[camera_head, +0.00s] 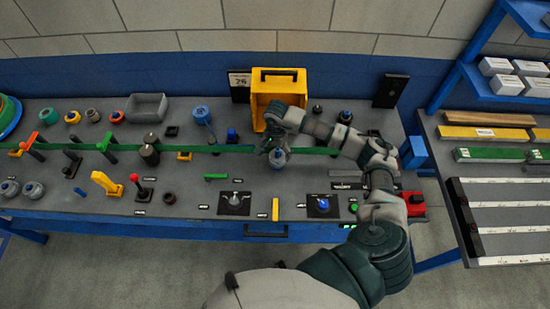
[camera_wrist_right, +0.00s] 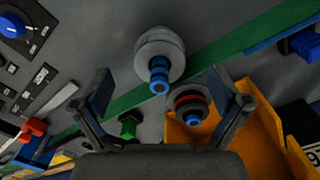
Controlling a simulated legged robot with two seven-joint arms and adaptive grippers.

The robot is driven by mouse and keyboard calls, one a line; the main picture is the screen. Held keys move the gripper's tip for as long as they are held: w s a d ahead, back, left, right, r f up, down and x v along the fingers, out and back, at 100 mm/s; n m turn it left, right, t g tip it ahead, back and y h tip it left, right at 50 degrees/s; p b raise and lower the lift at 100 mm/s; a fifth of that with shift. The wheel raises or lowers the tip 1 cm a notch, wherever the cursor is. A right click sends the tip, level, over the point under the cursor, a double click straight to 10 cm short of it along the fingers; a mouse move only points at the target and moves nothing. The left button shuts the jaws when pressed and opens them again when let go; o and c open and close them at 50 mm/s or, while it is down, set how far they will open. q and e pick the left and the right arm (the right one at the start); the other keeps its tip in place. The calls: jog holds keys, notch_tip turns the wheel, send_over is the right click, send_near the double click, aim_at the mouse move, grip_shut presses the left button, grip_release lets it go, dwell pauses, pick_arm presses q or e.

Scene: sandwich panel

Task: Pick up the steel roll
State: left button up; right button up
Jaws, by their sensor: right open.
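A grey steel-looking roll (camera_head: 278,158) with a blue hub stands on the bench below my right gripper (camera_head: 270,147). In the right wrist view this roll (camera_wrist_right: 158,45) is upper centre, its blue hub pointing toward the camera. My right gripper (camera_wrist_right: 161,80) is open, its two fingers spread wide with nothing held. The roll lies ahead of the fingertips, apart from them. A second round piece (camera_wrist_right: 190,103) with a red ring and blue hub sits lower, near the right finger and the yellow bin. My left gripper is not in view.
A yellow bin (camera_head: 278,80) stands behind my right gripper. A green strip (camera_head: 225,148) runs along the bench. Several knobs, levers and small rolls cover the left side. A blue rack (camera_head: 468,75) and a side table with rails (camera_head: 510,205) stand at right.

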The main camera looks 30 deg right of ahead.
aim_at(278, 155)
jog(key=f, duration=0.1)
jog(key=d+f+p, duration=0.1)
jog(key=f, duration=0.3)
jog(key=shift+w+d, duration=0.2)
jog(key=shift+d, duration=0.05)
jog(key=shift+d+f, duration=0.1)
jog(key=shift+f, duration=0.2)
jog(key=shift+a+r, duration=0.1)
jog(key=shift+a, duration=0.4)
jog(key=shift+c, duration=1.2)
jog(key=shift+a+r, duration=0.1)
jog(key=shift+a, duration=0.15)
jog(key=c, duration=1.3)
jog(key=shift+d, duration=0.35)
jog(key=shift+d+r, duration=0.15)
jog(key=shift+r, duration=0.2)
pick_arm(q)
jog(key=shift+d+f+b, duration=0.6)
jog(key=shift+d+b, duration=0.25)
jog(key=shift+b, duration=0.45)
pick_arm(e)
notch_tip(278, 155, up, 17)
jog(key=shift+a+r, duration=0.15)
jog(key=shift+a, duration=0.1)
